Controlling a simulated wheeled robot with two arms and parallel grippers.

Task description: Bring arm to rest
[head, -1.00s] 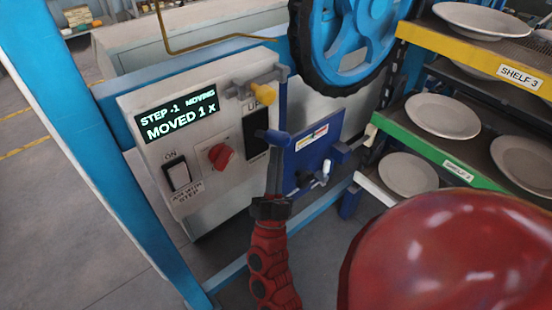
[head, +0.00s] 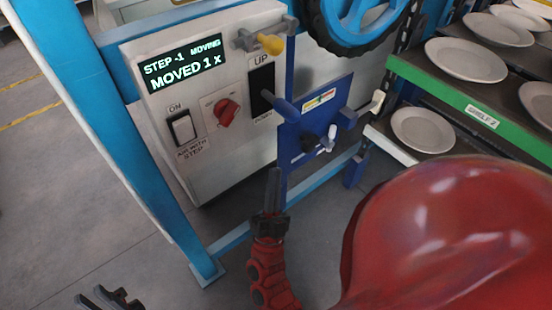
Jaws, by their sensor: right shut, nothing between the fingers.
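My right gripper (head: 272,190) is shut and empty. It points up in front of the lower part of the control panel (head: 203,153), below the blue box, on a red arm from the bottom edge. My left gripper (head: 108,298) shows only as dark finger parts at the bottom left edge. The rest of it is cut off, and I cannot tell whether it is open. The panel has a lit display (head: 183,65) reading "STEP -1 MOVING, MOVED 1 X", a white ON switch (head: 183,127), a red knob (head: 226,112) and a black UP rocker (head: 261,88).
A blue box (head: 316,118) with levers juts out right of the panel. A blue handwheel (head: 362,20) is above it. Shelves with plates (head: 480,60) stand at the right, with a green shelf edge (head: 470,108). A blue post (head: 95,120) is at the left. Grey floor lies open left of it.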

